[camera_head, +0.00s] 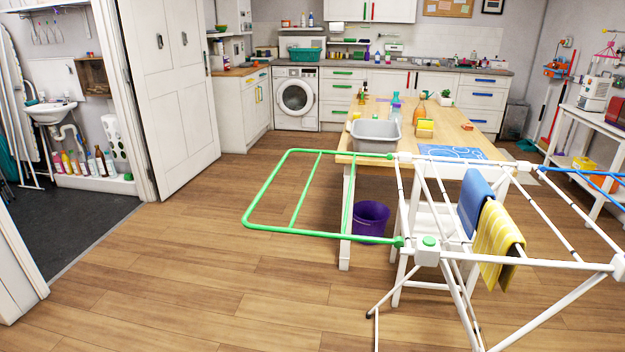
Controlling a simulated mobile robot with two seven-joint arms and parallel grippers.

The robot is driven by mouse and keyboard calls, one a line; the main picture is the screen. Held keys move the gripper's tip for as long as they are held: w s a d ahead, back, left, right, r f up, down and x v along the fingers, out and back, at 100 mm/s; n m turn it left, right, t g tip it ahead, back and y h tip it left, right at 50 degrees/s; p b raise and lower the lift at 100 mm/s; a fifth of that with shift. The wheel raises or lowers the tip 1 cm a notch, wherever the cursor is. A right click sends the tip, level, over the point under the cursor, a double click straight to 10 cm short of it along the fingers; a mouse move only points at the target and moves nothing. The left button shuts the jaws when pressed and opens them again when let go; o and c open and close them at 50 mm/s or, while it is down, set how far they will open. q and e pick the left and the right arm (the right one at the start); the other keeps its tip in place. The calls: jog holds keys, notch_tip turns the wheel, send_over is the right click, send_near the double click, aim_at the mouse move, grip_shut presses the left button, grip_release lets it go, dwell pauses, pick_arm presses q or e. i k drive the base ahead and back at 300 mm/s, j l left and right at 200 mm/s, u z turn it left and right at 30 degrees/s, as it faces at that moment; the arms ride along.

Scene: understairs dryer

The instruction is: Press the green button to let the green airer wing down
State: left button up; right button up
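A white clothes airer (527,262) stands at the right front. Its green wing (318,234) sticks out to the left, roughly level, above the wooden floor. The green button (429,240) is a round cap on the white block at the airer's near left corner, by the wing's hinge. A blue cloth (475,198) and a yellow striped cloth (496,240) hang over the airer's rails. A blue wing (592,177) shows at the right edge, partly cut off. Neither of my grippers is in view.
A wooden table (455,136) stands behind the airer, with a grey basin (376,136) and bottles on it. A purple bucket (370,219) is on the floor beyond the green wing. The floor (190,270) at the left front is clear.

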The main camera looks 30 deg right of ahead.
aim_at(428, 241)
jog(key=z, duration=2.15)
